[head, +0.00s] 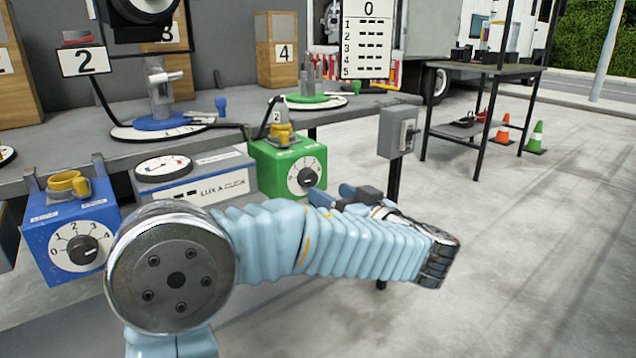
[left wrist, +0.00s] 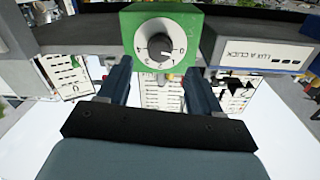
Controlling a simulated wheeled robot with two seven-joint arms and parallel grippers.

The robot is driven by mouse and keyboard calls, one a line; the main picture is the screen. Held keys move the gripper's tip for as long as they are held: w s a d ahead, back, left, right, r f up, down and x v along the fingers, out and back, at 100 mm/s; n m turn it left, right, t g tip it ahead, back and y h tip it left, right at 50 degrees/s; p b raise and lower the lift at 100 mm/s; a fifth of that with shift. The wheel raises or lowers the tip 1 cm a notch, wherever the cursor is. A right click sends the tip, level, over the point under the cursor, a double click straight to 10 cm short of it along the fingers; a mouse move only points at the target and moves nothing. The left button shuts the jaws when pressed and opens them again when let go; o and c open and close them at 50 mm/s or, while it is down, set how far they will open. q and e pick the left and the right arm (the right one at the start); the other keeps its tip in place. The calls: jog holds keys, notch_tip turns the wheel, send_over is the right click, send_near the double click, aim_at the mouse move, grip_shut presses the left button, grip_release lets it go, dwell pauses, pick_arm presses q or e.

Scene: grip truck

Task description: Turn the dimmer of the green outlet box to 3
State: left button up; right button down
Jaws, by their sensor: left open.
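The green outlet box (head: 268,156) sits at the front edge of the workbench, its white dial facing me. Its black dimmer knob (head: 306,177) is in the middle of the dial; I cannot read the setting surely. In the left wrist view the green box (left wrist: 192,22) shows upside down at top centre, with the knob (left wrist: 160,46) just beyond the fingers. My left gripper (head: 342,192) is just right of the box in the head view, open and empty. In the left wrist view its two fingers (left wrist: 160,78) are spread, apart from the knob. My right gripper is not in view.
A blue outlet box (head: 42,222) with a similar dial and a grey box with a gauge (head: 195,174) stand left of the green box. A grey switch box (head: 397,130) on a post stands close to the right. Yellow plugs (head: 281,130) sit on the green box.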

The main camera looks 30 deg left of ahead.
aim_at(312, 182)
pick_arm(q)
jog(key=x, duration=0.6)
jog(key=shift+w+a, duration=0.15)
jog(key=shift+a, duration=0.15)
jog(key=c, duration=1)
